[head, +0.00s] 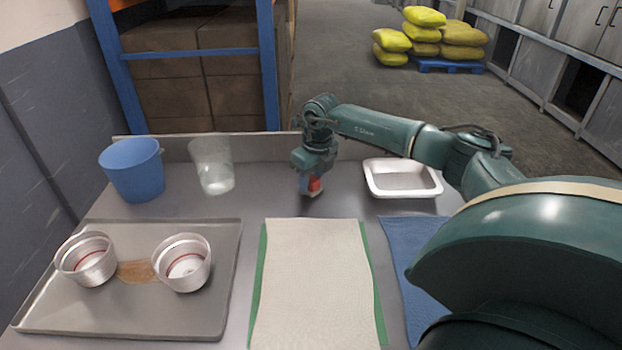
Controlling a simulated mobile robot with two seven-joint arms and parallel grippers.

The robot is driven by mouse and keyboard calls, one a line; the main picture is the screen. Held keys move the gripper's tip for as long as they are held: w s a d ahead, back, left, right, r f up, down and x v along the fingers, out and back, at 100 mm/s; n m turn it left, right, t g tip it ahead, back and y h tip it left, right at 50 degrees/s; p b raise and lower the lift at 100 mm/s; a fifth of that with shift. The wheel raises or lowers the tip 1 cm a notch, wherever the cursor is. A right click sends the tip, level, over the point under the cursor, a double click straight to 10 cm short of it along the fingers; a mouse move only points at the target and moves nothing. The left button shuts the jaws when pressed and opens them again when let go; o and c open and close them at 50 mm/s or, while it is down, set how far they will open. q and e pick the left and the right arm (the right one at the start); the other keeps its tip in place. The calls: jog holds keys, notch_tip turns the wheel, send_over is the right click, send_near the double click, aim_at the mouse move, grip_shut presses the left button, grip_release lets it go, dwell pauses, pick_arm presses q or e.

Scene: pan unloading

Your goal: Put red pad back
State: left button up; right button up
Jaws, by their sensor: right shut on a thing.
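The red pad (314,184) is a small red block in the head view, at the back middle of the table. My right gripper (309,190) points down over the table and is shut on the red pad. The gripper's own parts hide some of the pad. I cannot tell whether the pad touches the table. A white tray (374,191) stands to the right of the gripper. My left gripper is not in view.
A blue bucket (133,172) and a clear cup (212,168) stand at the back left. A metal tray (120,318) holds two metal cups and a brown patch. A beige cloth (312,285) lies over a green one, and a blue cloth (412,250) lies to its right.

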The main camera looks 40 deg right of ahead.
aim_at(317, 181)
jog(key=o, duration=0.9)
jog(key=r, duration=0.4)
jog(key=s+r, duration=0.1)
jog(key=r, duration=0.3)
jog(key=s+r+b, duration=0.1)
jog(key=r, duration=0.3)
jog(key=shift+d, duration=0.1)
